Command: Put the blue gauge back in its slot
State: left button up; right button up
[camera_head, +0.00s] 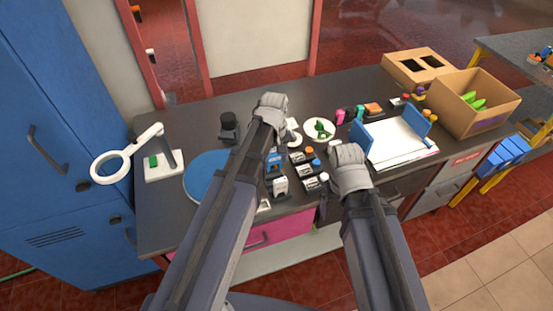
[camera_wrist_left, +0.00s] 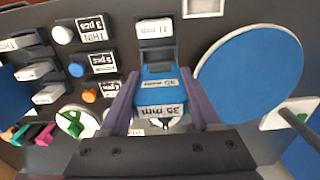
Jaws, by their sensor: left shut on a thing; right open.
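The blue gauge (camera_wrist_left: 162,92), with a 35 mm label on its near end, lies between the two fingers of my left gripper (camera_wrist_left: 158,103), which is shut on it. In the head view the blue gauge (camera_head: 274,158) shows just right of my left forearm. A dark holder (camera_wrist_left: 157,56) lies just beyond the gauge, with a white 31 mm gauge (camera_wrist_left: 155,28) at its far side. I cannot tell whether the blue gauge is seated or just above its slot. My right gripper (camera_head: 346,165) is open, right of the small blocks, its fingertips mostly hidden.
A blue disc (camera_head: 203,176) lies left of the gauge. Labelled blocks with white, blue and orange knobs (camera_wrist_left: 90,93) stand close beside it. A white plate with a green item (camera_head: 319,130), a blue-ended paper tray (camera_head: 398,143) and a magnifier lamp (camera_head: 112,167) are further out.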

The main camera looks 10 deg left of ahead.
pick_arm(q)
jog(key=shift+w+f, duration=0.3)
jog(key=shift+f, duration=0.2)
pick_arm(e)
jog(key=shift+w+f, duration=0.3)
jog(key=shift+f, duration=0.1)
pick_arm(q)
jog(key=shift+s+r, duration=0.1)
pick_arm(e)
jog(key=shift+s+f, duration=0.1)
pick_arm(q)
jog(key=shift+f+b, duration=2.45)
jog(key=shift+b, duration=0.1)
pick_arm(e)
jog(key=shift+f, duration=2.35)
pick_arm(q)
jog(key=shift+f, duration=0.1)
pick_arm(e)
jog(key=shift+f, duration=0.1)
pick_arm(q)
jog(key=shift+f+b, duration=1.45)
jog(key=shift+b, duration=0.1)
pick_arm(e)
jog(key=shift+f, duration=1.45)
pick_arm(q)
jog(key=o, duration=1.3)
jog(key=shift+r, duration=0.1)
pick_arm(e)
jog(key=shift+r, duration=0.1)
